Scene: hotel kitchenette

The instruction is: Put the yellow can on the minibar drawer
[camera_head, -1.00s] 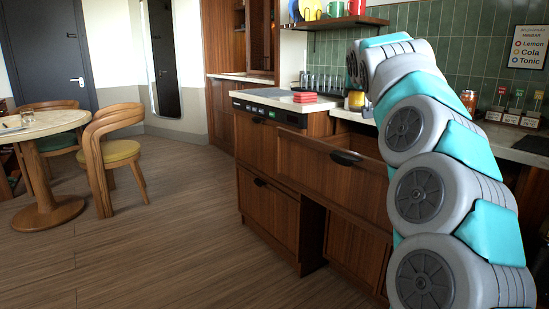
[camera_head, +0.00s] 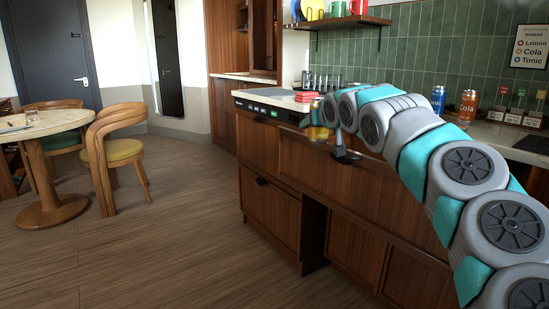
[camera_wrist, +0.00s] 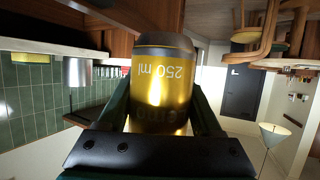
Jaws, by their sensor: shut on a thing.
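The yellow can (camera_wrist: 163,90) is between the fingers of my gripper (camera_wrist: 163,112) in the wrist view, its printing upside down. In the head view the can (camera_head: 318,133) shows small and partly covered at the end of my arm, in front of the counter edge. The fingers are closed around it. It looks held in the air near the upper drawer front. That wooden drawer front (camera_head: 308,156) has a dark handle (camera_head: 346,156). My arm hides the drawer's inside now, so I cannot tell how far the can is from it.
A blue can (camera_head: 438,100) and an orange can (camera_head: 467,106) stand on the counter at right. Red items (camera_head: 306,96) lie on the counter at left. A shelf (camera_head: 345,22) hangs above. A round table (camera_head: 50,122) and chairs stand left; the floor between is open.

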